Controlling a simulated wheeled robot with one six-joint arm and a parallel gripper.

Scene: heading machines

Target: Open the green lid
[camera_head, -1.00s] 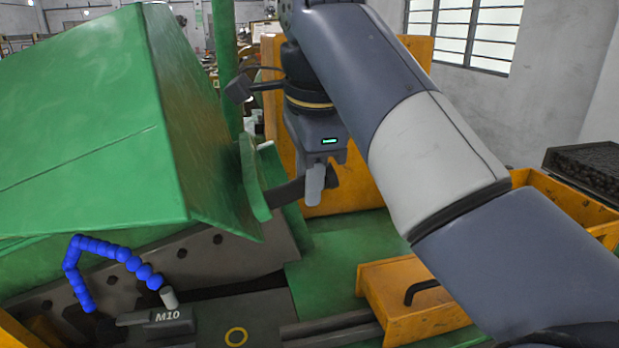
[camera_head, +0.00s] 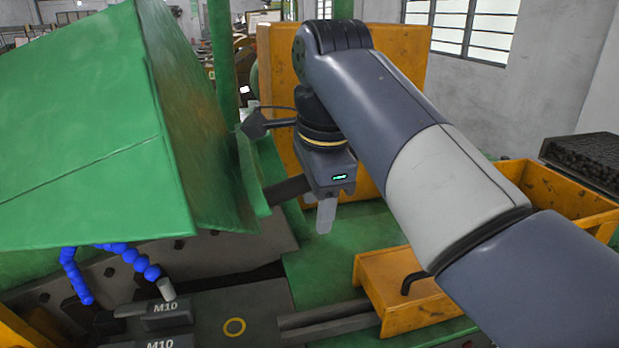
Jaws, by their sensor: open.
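The green lid (camera_head: 85,135) is a large angled metal cover filling the left of the view. It sits raised at a slant above the dark machine bed, with a gap under its lower edge. A green flange (camera_head: 258,175) stands at its right edge. My gripper (camera_head: 325,215) points down just right of this flange, apart from the lid's large front face. Its jaws are open and I see nothing between them. One finger shows clearly; the other is mostly hidden.
A blue segmented hose (camera_head: 135,262) lies under the lid's lower edge by a block marked M10 (camera_head: 166,308). A yellow box with a dark handle (camera_head: 400,290) is at lower right. A yellow panel (camera_head: 275,60) stands behind my arm. A yellow bin (camera_head: 560,195) is at right.

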